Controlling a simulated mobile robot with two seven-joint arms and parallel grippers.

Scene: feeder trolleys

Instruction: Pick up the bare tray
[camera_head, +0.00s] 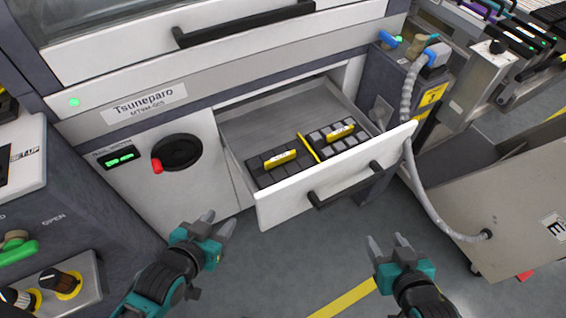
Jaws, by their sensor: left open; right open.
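An open drawer (277,208) of the white machine holds two dark trays side by side. The left tray (268,176) has dark, flat-looking cells and a yellow handle bar. The right tray (318,135) has lighter grey blocks in its cells and a yellow handle bar. The left one looks like the bare tray, though its cells are small in view. My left gripper (219,224) is open and empty, in front of the machine and left of the drawer front. My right gripper (388,245) is open and empty, in front of the drawer and to its right.
A yellow divider (308,147) stands between the trays. The drawer's black handle (345,185) sticks out in front. A grey hose (420,185) hangs right of the drawer. A control panel (50,285) stands at left, a metal cart (510,220) at right. The drawer's back is empty.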

